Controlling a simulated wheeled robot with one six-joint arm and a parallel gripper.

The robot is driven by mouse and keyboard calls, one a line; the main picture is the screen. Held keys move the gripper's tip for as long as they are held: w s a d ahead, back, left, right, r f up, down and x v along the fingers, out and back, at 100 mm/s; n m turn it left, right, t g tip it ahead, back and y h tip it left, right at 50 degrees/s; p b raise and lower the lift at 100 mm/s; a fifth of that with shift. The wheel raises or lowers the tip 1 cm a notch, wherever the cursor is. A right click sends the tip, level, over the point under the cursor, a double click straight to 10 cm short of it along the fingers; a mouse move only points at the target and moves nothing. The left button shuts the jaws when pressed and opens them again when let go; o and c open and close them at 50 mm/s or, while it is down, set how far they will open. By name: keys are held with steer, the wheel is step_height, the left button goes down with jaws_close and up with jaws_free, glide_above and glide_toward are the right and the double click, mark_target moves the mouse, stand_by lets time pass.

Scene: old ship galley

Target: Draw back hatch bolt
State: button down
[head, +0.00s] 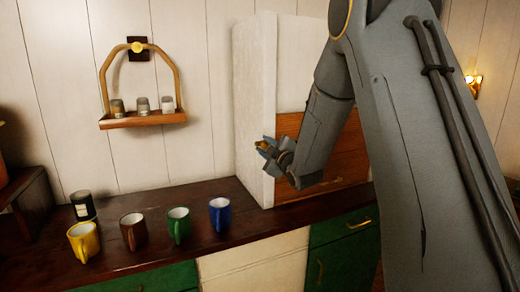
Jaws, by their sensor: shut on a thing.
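A wooden hatch (288,124) with an orange-brown face sits in a white housing at the centre right, above the dark counter. My gripper (265,147) is at the hatch's left edge, near the corner of the housing. It is shut on a small brass-coloured piece, which looks like the bolt's knob. Only a bit of this piece shows between the fingers. The rest of the bolt is hidden by my gripper, and my arm covers much of the hatch.
Yellow (84,241), brown (133,231), green (178,225) and blue (220,214) mugs stand on the dark counter (160,256) to the left, with a dark jar (83,206) behind. A hanging shelf (143,119) holds three small jars. Counter between blue mug and housing is clear.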

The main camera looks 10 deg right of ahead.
steer(key=shift+a+f, duration=0.15)
steer(key=c, duration=1.7)
jaws_free()
steer(key=shift+c, duration=0.2)
steer(key=shift+o, duration=1)
steer(key=shift+a, duration=0.2)
steer(key=shift+d, duration=0.1)
steer(key=shift+s+d, duration=0.1)
steer(key=shift+s, duration=0.15)
steer(key=s+d+b, duration=0.1)
steer(key=s+b, duration=0.1)
steer(key=s, duration=0.5)
steer(key=shift+s+d, duration=0.15)
